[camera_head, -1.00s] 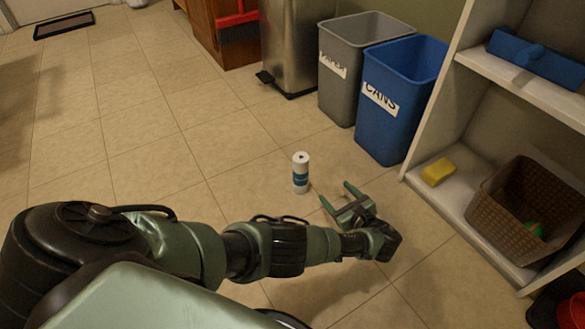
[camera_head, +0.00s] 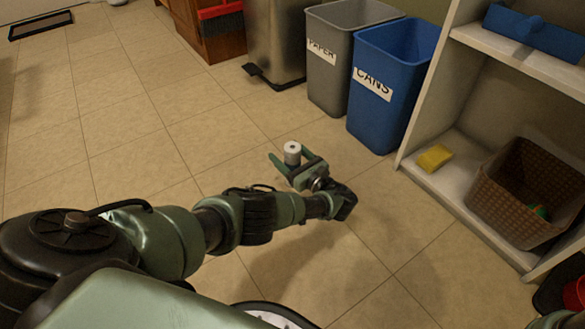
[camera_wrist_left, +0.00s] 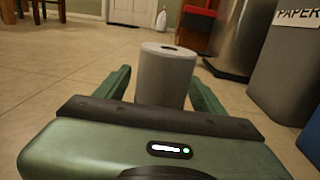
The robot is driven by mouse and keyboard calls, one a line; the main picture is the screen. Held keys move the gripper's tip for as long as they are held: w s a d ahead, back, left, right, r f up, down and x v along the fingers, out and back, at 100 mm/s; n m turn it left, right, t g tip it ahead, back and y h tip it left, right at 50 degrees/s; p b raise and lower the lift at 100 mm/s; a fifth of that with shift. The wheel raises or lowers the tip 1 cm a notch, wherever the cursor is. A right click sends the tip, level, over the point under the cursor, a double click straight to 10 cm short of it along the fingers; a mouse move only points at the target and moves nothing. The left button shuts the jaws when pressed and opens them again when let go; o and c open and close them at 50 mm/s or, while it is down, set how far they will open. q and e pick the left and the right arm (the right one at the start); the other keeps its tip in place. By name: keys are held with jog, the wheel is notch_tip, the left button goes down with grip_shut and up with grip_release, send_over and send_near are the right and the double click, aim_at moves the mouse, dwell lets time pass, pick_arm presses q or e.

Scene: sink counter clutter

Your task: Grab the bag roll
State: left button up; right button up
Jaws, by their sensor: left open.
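The bag roll (camera_head: 292,152) is a white upright cylinder with a dark hole in its top. It stands on the tiled floor, its lower part hidden by my left gripper in the head view. In the left wrist view the roll (camera_wrist_left: 165,76) is between the two green fingers, with a gap seen on the left side. My left gripper (camera_head: 289,161) is open around the roll, low over the floor; it also shows in the left wrist view (camera_wrist_left: 160,85). At the head view's bottom right corner a small green part shows, too little to tell what it is.
A grey paper bin (camera_head: 328,75) and a blue cans bin (camera_head: 378,115) stand behind the roll. A white shelf (camera_head: 408,140) on the right holds a yellow sponge (camera_head: 434,158) and a brown basket (camera_head: 505,205). A metal trash can (camera_head: 275,40) stands at the back.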

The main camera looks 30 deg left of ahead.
pick_arm(q)
grip_shut()
jog(key=shift+r, duration=0.1)
